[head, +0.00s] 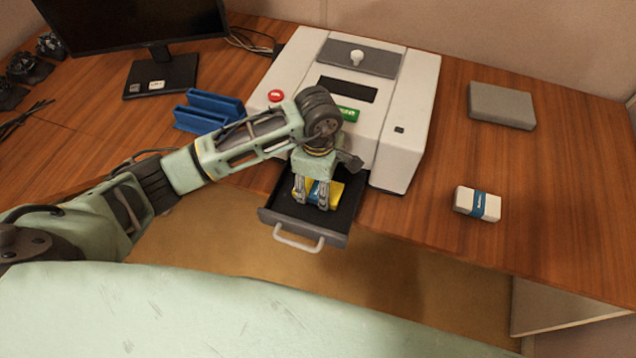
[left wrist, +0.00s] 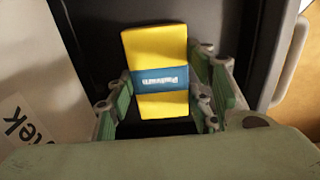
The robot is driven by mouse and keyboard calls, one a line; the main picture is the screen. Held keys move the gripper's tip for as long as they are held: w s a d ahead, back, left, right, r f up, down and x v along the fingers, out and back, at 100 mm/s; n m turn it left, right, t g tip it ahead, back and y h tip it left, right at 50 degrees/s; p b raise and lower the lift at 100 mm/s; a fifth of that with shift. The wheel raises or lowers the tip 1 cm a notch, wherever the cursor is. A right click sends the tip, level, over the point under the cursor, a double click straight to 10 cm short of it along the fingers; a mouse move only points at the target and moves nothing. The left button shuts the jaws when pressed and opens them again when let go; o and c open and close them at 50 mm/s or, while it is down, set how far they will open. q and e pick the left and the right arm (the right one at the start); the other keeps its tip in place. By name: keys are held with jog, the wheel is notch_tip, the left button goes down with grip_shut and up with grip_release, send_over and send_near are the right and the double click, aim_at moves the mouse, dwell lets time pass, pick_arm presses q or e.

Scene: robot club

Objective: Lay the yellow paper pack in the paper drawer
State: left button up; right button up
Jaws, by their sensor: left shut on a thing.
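The yellow paper pack (head: 333,192) has a blue band and is over the open paper drawer (head: 345,218), within its outline. My left gripper (head: 314,199) points down over the drawer and is shut on the pack. In the left wrist view the pack (left wrist: 155,75) is between the two fingers (left wrist: 158,115), with the dark drawer floor (left wrist: 95,30) behind it. I cannot tell whether the pack touches the drawer floor. The drawer sticks out at the front of the white printer (head: 407,120). My right gripper is not in view.
A white pack with a blue band (head: 477,204) lies on the wooden desk (head: 420,235) to the right. A grey box (head: 502,105) lies behind it. A blue holder (head: 208,112) stands left of the printer, and a monitor (head: 130,25) stands at the back left.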

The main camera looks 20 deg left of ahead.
aim_at(318, 189)
pick_arm(q)
jog(key=shift+f, duration=0.2)
jog(key=o, duration=1.3)
jog(key=shift+c, duration=0.2)
jog(key=shift+r, duration=0.15)
jog(key=shift+r, duration=0.25)
notch_tip(318, 189, up, 12)
jog(key=b, duration=0.2)
jog(key=shift+f, duration=0.15)
jog(key=shift+s+f, duration=0.1)
jog(key=shift+s, duration=0.05)
